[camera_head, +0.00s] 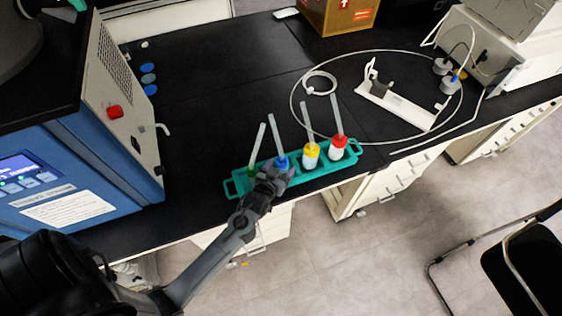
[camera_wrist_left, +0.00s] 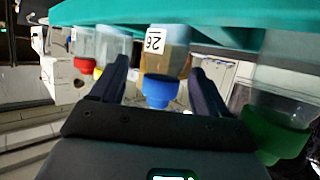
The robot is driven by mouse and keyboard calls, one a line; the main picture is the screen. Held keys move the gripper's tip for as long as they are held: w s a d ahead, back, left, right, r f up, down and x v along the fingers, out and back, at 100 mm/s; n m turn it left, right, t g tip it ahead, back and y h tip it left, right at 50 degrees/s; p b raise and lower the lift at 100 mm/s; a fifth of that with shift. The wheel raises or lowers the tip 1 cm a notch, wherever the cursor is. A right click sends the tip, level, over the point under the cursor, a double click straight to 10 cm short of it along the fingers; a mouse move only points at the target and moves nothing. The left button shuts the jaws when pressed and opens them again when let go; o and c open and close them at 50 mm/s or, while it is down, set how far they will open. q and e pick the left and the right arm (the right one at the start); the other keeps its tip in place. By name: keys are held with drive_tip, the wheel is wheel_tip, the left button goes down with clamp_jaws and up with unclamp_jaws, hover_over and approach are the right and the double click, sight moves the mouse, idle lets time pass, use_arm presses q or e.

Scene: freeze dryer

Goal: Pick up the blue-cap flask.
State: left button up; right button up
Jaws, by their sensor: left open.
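The blue-cap flask (camera_head: 281,162) stands in a teal rack (camera_head: 233,187) on the black bench, with a tube rising from its cap. In the left wrist view the picture is upside down, and the blue-cap flask (camera_wrist_left: 160,90) shows amber contents and a white label. My left gripper (camera_head: 272,178) is at the front of the rack, by the blue and green caps. Its open fingers (camera_wrist_left: 158,72) stand on either side of the blue-cap flask in the wrist view, with gaps visible. I cannot tell whether they touch it. My right gripper is not in view.
A green-cap flask (camera_wrist_left: 272,132) is close beside my fingers. Yellow-cap (camera_head: 311,154) and red-cap (camera_head: 338,147) flasks stand to the right in the rack. A blue machine (camera_head: 90,190) is at left. A white stand (camera_head: 398,105) and looped tubing lie at right. Bench space behind the rack is clear.

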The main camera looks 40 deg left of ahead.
use_arm(q)
drive_tip(key=x, duration=0.3)
drive_tip(key=shift+w+a+r, duration=0.25)
drive_tip(key=shift+w+a, duration=0.1)
drive_tip(key=shift+w+f, duration=0.2)
drive_tip(key=shift+w, duration=0.1)
drive_tip(key=shift+c, duration=0.3)
clamp_jaws()
